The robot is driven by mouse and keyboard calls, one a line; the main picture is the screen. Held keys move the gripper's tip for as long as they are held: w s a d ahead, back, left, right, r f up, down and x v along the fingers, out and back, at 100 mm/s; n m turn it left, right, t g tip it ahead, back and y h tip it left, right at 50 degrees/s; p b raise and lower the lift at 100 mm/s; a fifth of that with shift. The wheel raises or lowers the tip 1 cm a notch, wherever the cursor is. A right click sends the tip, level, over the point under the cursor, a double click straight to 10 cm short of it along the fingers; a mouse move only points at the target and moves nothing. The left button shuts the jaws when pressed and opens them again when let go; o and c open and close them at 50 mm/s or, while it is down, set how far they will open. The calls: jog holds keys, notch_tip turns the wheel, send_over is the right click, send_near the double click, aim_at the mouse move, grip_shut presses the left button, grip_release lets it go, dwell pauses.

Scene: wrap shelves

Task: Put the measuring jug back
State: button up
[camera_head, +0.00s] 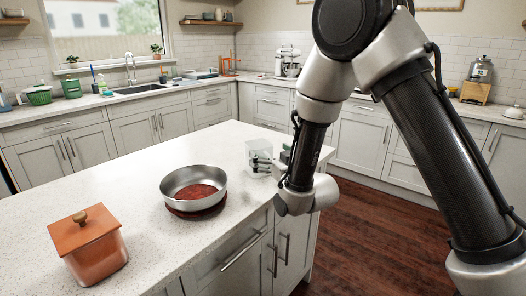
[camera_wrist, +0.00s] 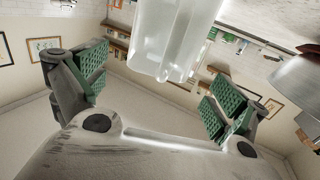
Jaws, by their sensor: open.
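The measuring jug (camera_head: 256,152) is a clear, whitish vessel standing upright near the far right end of the island counter (camera_head: 150,180). My gripper (camera_head: 268,164) is right beside it on its right side, level with its body, and partly overlaps it in the head view. In the wrist view the jug (camera_wrist: 175,38) fills the top middle, ahead of and between the green-padded fingers of my gripper (camera_wrist: 158,88). The fingers are spread wide, with visible gaps to the jug on both sides. The jug's handle cannot be made out.
A steel pan (camera_head: 194,186) stands on a dark red round mat (camera_head: 197,205) on the island. A copper canister (camera_head: 92,246) with a lid stands nearer. The counter between the pan and the jug is clear. Wall shelves (camera_head: 212,22) hang at the back.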

jog(key=v, duration=0.7)
jog(key=s+d+r+m+g+h, duration=0.1)
jog(key=d+r+m+g+h, duration=0.2)
jog(key=d, duration=0.6)
jog(key=s+d+r+g+h, duration=0.25)
jog(key=d+r, duration=0.25)
jog(key=d, duration=0.5)
jog(key=s+d+r+m+g+h, duration=0.1)
jog(key=s+d+g, duration=0.2)
jog(key=s+d, duration=0.4)
jog(key=s+d+r+m+g+h, duration=0.2)
jog(key=s+d, duration=0.5)
jog(key=s, duration=1)
jog(key=shift+g, duration=0.45)
jog(key=shift+h, duration=0.25)
